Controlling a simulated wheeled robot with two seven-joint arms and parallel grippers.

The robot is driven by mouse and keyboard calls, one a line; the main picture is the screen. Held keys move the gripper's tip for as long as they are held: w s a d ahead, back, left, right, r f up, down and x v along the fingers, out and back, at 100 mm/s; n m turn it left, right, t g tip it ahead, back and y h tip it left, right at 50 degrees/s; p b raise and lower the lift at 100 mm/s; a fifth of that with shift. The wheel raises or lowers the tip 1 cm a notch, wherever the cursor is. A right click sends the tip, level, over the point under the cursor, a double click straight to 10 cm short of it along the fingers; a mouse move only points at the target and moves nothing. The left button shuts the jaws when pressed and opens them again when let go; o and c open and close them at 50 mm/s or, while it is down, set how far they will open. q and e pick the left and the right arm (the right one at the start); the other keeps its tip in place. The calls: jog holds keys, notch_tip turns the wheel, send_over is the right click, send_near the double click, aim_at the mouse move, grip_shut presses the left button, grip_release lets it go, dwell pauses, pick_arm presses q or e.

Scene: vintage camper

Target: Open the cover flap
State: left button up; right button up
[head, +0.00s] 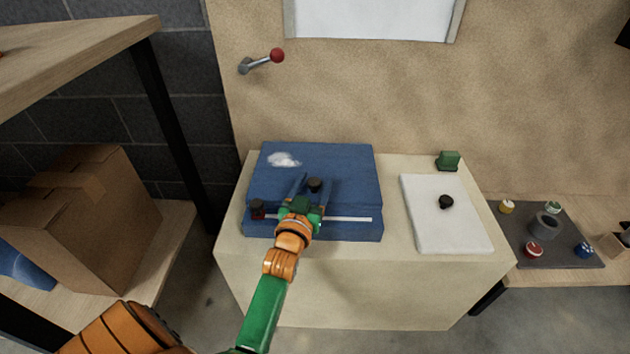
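A blue box-like unit (352,165) with a blue top panel stands on the left part of the pale counter. A small black knob (314,184) sits on that panel, which looks closed. My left gripper (312,188) is over the blue panel, its two fingers apart on either side of the knob. I cannot tell whether the fingers touch it. A white flat panel (440,232) with its own black knob (446,202) lies on the counter at the right. Which panel is the cover flap is not marked. My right gripper is not in view.
A red-tipped lever (277,55) is on the wall above. A small green block (448,161) stands at the counter's back right. A dark board (560,248) with coloured knobs is further right. A cardboard box (85,220) sits on the left shelf.

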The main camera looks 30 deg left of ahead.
pick_arm(q)
grip_shut()
dwell(1.2)
